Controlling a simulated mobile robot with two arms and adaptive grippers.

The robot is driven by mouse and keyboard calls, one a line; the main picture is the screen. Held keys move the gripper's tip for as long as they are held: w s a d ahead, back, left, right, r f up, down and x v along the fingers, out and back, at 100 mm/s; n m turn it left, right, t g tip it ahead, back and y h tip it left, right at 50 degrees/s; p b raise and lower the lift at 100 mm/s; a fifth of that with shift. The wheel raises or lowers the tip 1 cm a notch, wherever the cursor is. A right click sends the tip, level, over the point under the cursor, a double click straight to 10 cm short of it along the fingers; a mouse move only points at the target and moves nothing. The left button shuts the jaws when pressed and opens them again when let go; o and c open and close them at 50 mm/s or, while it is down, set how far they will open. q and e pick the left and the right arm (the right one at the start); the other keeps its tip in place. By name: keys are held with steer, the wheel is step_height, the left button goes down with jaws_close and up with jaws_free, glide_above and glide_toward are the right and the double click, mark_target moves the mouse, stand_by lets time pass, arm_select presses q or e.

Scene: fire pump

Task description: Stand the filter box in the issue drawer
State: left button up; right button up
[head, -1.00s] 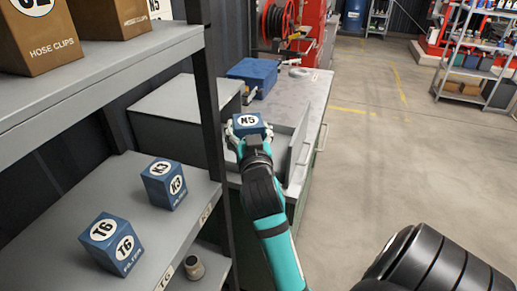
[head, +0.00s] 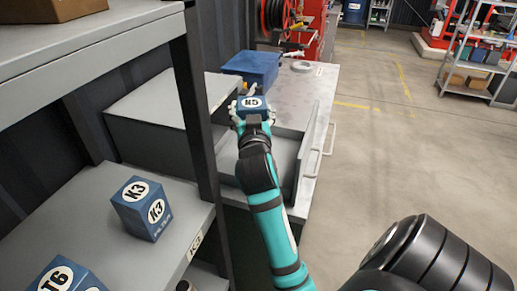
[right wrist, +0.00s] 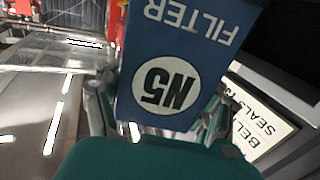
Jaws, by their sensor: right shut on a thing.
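My right gripper (head: 251,110) is shut on a blue filter box (head: 251,103) marked N5. In the right wrist view the box (right wrist: 175,60) fills the middle, with its FILTER lettering upside down and a finger on either side. The open issue drawer (head: 304,150) is a grey tray at the bench, with a handle on its outer side. The box is in the air near the drawer's far end; its exact height cannot be told. My arm hides part of the drawer. My left gripper is not in view.
A blue case (head: 252,66) lies on the bench (head: 312,82) behind the box. A grey cabinet (head: 165,100) stands left of the drawer. The near shelf (head: 95,215) holds blue boxes K3 (head: 145,208) and T6 (head: 68,277). A BELT SEALS label (right wrist: 258,112) shows beside the held box.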

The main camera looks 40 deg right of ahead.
steer(key=shift+f, duration=0.45)
steer(key=shift+f+b, duration=0.3)
steer(key=shift+b, duration=0.05)
step_height(320, 180, down, 6)
steer(key=shift+w+d+r+b, duration=0.1)
steer(key=shift+r+b, duration=0.15)
steer(key=shift+b, duration=0.15)
steer(key=shift+f+b, duration=0.3)
steer(key=shift+f, duration=1.85)
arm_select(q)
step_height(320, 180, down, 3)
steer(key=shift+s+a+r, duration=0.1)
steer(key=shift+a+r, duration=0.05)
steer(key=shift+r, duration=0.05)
arm_select(e)
steer(key=shift+f, duration=0.15)
steer(key=o, duration=1.6)
steer(key=shift+c, duration=0.2)
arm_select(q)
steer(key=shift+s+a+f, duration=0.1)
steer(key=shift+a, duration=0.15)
